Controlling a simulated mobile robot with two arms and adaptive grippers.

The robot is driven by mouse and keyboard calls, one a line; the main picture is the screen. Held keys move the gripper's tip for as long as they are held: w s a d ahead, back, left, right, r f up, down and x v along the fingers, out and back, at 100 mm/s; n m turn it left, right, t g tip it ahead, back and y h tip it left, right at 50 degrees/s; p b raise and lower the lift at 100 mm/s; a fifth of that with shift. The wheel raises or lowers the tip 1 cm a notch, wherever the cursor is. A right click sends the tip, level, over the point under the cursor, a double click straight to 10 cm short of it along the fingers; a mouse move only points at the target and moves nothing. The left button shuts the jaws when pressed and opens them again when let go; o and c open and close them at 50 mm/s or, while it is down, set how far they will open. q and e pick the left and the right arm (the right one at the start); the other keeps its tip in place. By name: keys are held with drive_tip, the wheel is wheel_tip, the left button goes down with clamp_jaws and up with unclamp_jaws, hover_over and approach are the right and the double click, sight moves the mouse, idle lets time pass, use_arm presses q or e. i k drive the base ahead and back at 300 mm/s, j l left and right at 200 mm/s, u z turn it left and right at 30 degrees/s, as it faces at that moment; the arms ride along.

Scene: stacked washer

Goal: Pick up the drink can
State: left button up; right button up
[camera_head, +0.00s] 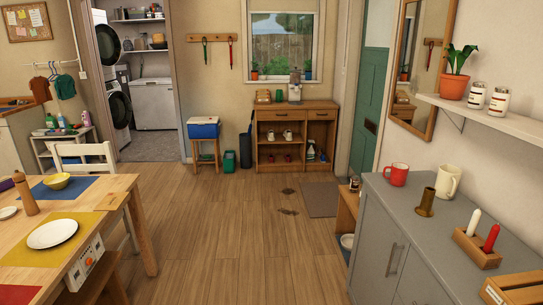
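I cannot clearly make out a drink can in the head view. A small dark and pale item (354,184) stands at the far end of the low wooden bench beside the grey cabinet, partly hidden; it is too small to tell what it is. Two white labelled jars (499,101) stand on the wall shelf at the right. A brass-coloured cup (427,202) stands on the grey cabinet. Neither of my grippers is in view.
A wooden table (95,196) with plates and a bowl fills the left. The grey cabinet (383,235) at the right bears mugs and candles. A wooden sideboard (295,148) stands at the back. Stacked washers (118,105) stand through the doorway. The middle floor is mostly clear.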

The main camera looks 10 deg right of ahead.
sight(355, 181)
drive_tip(key=i, duration=1.1)
drive_tip(key=i+j+z, duration=0.1)
drive_tip(key=i, duration=1)
